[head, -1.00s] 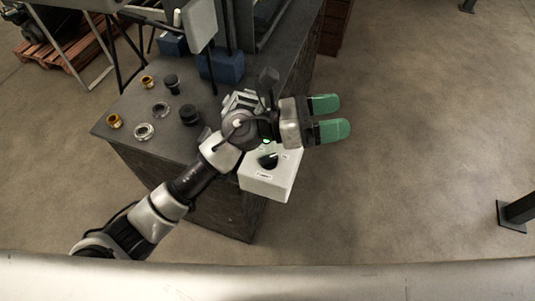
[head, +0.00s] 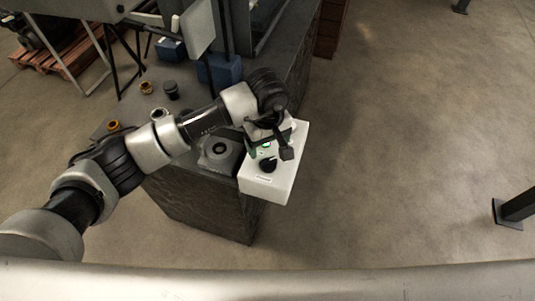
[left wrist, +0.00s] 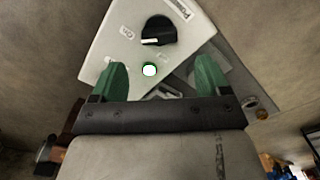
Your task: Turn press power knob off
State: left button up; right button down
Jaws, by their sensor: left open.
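The press power knob (head: 268,165) is black and sits on top of a white control box (head: 267,188) at the corner of the dark bench. My left gripper (left wrist: 160,68) is open and empty, with green fingers spread wide. It points at the box, its fingertips short of the knob and on either side of the light. In the head view its wrist partly hides the box's far end.
The dark bench carries a grey block with a round hole (head: 220,148), brass rings (head: 146,87) and a black part (head: 171,88). Blue blocks (head: 219,68) and the press frame stand behind. The floor right of the box is clear.

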aim_at(268, 159)
pick_arm(q)
notch_tip(268, 159, down, 7)
jog(key=shift+r+p, duration=0.2)
jog(key=shift+p, duration=0.45)
jog(key=c, duration=0.9)
